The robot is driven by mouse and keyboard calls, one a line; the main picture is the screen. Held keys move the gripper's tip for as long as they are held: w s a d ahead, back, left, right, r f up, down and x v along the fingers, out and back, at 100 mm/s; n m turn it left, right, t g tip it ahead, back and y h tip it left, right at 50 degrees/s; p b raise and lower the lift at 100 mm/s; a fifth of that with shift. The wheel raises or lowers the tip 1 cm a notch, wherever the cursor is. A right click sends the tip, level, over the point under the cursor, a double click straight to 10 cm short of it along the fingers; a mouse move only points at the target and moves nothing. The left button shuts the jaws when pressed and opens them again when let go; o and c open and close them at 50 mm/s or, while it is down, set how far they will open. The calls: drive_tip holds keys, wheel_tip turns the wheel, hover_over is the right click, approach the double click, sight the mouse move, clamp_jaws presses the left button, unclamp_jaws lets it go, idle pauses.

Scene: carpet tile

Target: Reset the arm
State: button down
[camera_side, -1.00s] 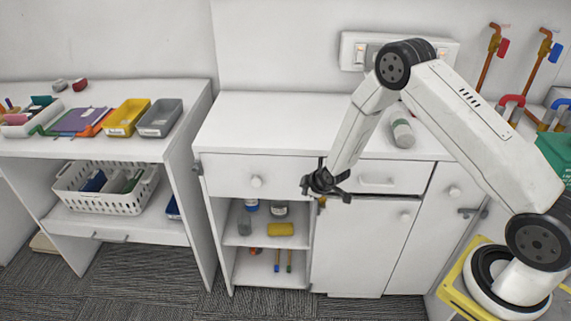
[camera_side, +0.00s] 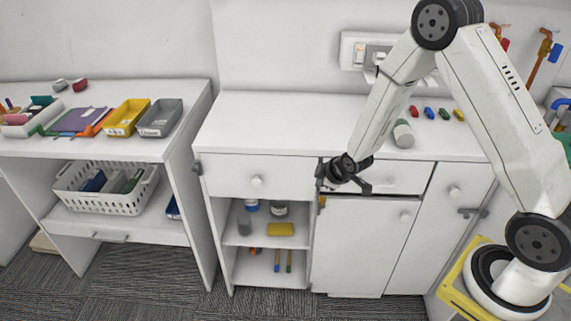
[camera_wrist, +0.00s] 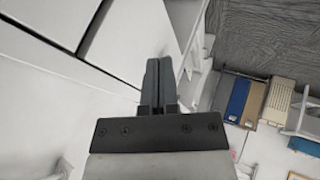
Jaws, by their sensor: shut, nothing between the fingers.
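My gripper (camera_side: 322,176) is in front of the white cabinet (camera_side: 250,130), by the edge between its two top drawers. Its dark fingers are together with nothing between them. In the wrist view the fingers of my gripper (camera_wrist: 160,82) lie side by side and point past white cabinet fronts. The arm is folded, with its elbow raised above the back of the counter.
A grey-green cylinder (camera_side: 403,134) and several small coloured blocks (camera_side: 429,113) are on the countertop. Open shelves hold a yellow item (camera_side: 280,229) and jars. A left table carries yellow (camera_side: 127,117) and grey (camera_side: 160,118) bins, with a white basket (camera_side: 106,187) below.

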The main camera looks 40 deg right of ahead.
drive_tip(key=shift+s+r, duration=0.1)
drive_tip(key=s+a+r+m+g, duration=0.2)
drive_tip(key=s+r, duration=0.4)
drive_tip(key=s, duration=0.3)
drive_tip(key=s+a+r+m+g, duration=0.2)
drive_tip(key=s+a+r+m, duration=0.2)
drive_tip(key=s, duration=0.4)
wheel_tip(320, 180, up, 3)
drive_tip(key=shift+s+f+m+g+y, duration=0.2)
drive_tip(key=shift+s+m+g+y, duration=0.2)
drive_tip(key=shift+m, duration=0.5)
drive_tip(key=shift+w, duration=0.1)
idle(0.4)
